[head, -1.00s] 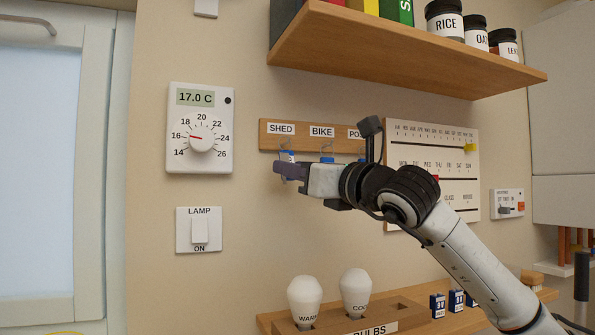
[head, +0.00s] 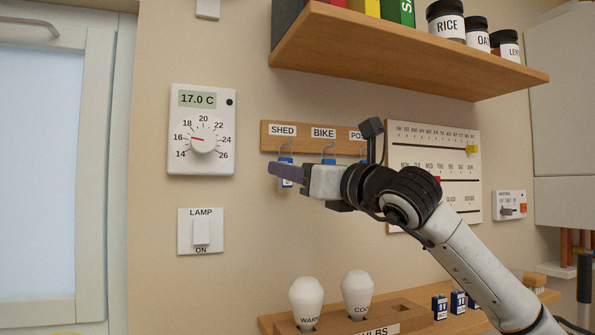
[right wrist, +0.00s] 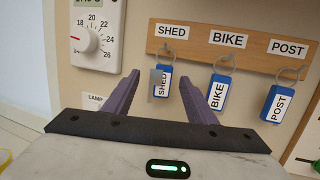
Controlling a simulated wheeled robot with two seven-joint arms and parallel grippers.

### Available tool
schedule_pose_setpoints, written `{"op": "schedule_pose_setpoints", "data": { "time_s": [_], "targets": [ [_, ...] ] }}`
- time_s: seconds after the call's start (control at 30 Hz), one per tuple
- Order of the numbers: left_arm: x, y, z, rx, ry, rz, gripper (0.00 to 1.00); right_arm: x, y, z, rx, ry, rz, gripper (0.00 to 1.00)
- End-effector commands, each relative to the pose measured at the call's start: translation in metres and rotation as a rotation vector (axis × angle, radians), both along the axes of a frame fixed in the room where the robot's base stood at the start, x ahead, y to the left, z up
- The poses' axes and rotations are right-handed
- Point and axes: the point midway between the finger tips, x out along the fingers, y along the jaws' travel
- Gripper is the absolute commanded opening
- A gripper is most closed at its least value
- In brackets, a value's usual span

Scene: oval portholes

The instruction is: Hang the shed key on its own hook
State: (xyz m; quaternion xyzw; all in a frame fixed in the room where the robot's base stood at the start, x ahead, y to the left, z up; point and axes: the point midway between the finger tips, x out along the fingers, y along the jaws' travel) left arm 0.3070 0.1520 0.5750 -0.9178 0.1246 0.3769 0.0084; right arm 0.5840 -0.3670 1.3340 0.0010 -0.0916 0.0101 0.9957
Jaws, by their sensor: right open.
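The shed key (right wrist: 161,84), with a blue tag lettered SHED, hangs by its ring at the hook under the SHED label (right wrist: 172,31). Its tag hangs nearly upright. My right gripper (right wrist: 160,80) is open, with one purple finger on each side of the tag and a gap showing on both sides. In the head view my right gripper (head: 279,171) is in front of the shed key (head: 286,184) and hides part of its tag. My left gripper is not in view.
The bike key (right wrist: 219,91) and post key (right wrist: 278,104) hang to the right on the same wooden board (right wrist: 258,62). A thermostat (head: 202,128) and lamp switch (head: 201,231) are on the wall at left. A shelf (head: 400,52) is above; bulbs (head: 306,298) stand below.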

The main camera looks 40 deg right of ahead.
Motion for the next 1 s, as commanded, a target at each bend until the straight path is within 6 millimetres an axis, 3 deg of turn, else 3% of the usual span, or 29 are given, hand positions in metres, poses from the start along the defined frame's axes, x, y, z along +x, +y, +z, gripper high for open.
{"op": "schedule_pose_setpoints", "data": {
  "time_s": [0.17,0.63,1.0],
  "targets": [
    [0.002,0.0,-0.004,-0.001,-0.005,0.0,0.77,-0.01,-0.001,-0.003,-0.001,-0.002,-0.002,0.51],
    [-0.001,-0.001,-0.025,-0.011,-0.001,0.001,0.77,-0.09,-0.003,-0.019,-0.002,0.0,-0.002,0.51],
    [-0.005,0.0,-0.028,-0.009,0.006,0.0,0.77,-0.102,-0.002,-0.019,0.0,0.0,0.0,0.51]
  ]
}}
